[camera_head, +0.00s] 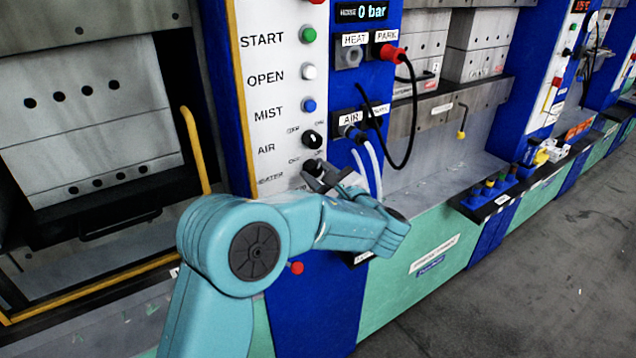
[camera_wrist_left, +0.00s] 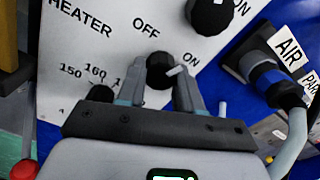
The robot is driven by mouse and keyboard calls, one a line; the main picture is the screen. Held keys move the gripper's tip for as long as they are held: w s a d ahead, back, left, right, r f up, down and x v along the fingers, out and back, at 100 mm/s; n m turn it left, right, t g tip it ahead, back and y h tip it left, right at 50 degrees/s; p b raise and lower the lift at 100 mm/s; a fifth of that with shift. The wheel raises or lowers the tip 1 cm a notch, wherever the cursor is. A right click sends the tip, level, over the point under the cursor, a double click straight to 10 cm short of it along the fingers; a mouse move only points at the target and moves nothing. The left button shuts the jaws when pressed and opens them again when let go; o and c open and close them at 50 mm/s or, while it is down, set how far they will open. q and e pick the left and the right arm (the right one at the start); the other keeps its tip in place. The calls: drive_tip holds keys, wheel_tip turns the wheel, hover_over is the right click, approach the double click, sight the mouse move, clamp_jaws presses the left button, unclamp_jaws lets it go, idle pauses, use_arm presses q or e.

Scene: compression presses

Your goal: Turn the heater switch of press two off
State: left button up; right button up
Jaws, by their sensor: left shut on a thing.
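The heater switch (camera_wrist_left: 159,70) is a black rotary knob on the white control panel (camera_wrist_left: 110,45), between printed OFF and ON labels. Its white pointer mark points to the right, on the ON side. My left gripper (camera_wrist_left: 160,92) is shut on the knob, one finger on each side of it. In the head view, my left gripper (camera_head: 325,178) is at the low end of the panel, by the HEATER label, and it hides part of the knob. My right gripper is not in view.
Above the heater switch is the black AIR knob (camera_head: 312,139), then the blue MIST (camera_head: 308,105), white OPEN (camera_head: 309,71) and green START (camera_head: 308,34) buttons. A black temperature dial (camera_wrist_left: 101,93) is at the left finger. The AIR connector (camera_wrist_left: 270,76) and hoses are at the right.

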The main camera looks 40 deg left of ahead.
use_arm(q)
drive_tip(key=n+b, duration=0.4)
drive_tip(key=b, duration=0.1)
drive_tip(key=n+b, duration=0.3)
drive_tip(key=b, duration=0.3)
drive_tip(key=shift+f+n, duration=0.2)
drive_tip(key=shift+n, duration=0.2)
drive_tip(key=shift+r+n+b, duration=0.2)
drive_tip(key=shift+n+b, duration=1)
drive_tip(key=shift+b, duration=0.1)
drive_tip(key=o, duration=1)
drive_tip(key=shift+r, duration=0.1)
drive_tip(key=shift+d, duration=0.1)
drive_tip(key=b+v, duration=0.1)
drive_tip(key=v, duration=1.5)
drive_tip(key=shift+d, duration=0.15)
